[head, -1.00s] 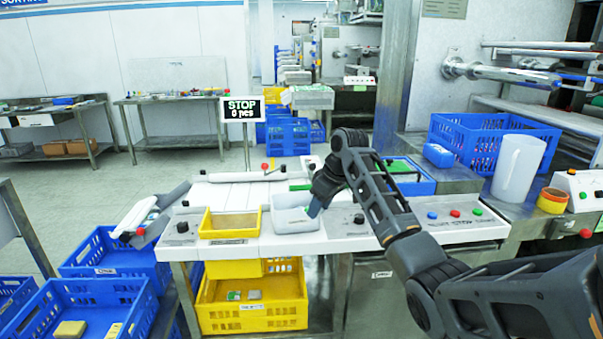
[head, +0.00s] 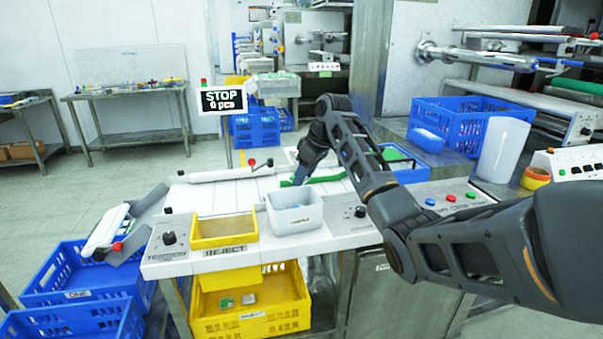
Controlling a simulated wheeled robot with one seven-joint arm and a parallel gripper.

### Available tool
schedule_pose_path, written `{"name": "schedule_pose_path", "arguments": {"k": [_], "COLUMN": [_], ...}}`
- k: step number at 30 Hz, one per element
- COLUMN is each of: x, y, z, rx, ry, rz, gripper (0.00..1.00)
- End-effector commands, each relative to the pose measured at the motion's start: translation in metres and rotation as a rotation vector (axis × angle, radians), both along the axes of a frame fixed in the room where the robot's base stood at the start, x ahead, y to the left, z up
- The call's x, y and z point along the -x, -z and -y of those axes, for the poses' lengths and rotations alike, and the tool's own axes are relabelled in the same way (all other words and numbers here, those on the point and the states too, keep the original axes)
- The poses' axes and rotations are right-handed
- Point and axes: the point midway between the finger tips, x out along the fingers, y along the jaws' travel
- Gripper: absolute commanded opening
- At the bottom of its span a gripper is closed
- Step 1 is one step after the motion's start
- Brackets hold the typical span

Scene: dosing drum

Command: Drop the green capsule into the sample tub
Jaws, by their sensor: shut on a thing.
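My gripper (head: 299,177) is above the white conveyor, behind the sample tub, with its fingers pointing down. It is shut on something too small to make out. A long green piece (head: 328,179) shows on the conveyor right by the fingertips; I cannot tell whether the green capsule is there or hidden between the fingers. The sample tub (head: 294,225), a pale grey open box, stands on the white bench in front of the gripper. A bluish thing (head: 296,207) shows inside it.
A yellow reject tray (head: 224,243) stands left of the tub. A knob (head: 360,212) and coloured buttons (head: 452,218) are to the right. A blue tray (head: 410,174) lies behind my arm. A sign (head: 222,102) reads STOP, 0 pcs. A yellow crate (head: 249,321) is below.

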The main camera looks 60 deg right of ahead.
Motion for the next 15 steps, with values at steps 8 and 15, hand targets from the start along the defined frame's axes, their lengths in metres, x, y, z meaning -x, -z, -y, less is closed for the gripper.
{"name": "schedule_pose_path", "arguments": {"k": [8, 15], "x": [0.001, 0.000], "y": [0.037, 0.049], "z": [0.000, 0.000], "rx": [0.001, 0.001], "ry": [0.001, 0.001], "rz": [0.000, 0.001], "gripper": [0.15, 0.15]}}
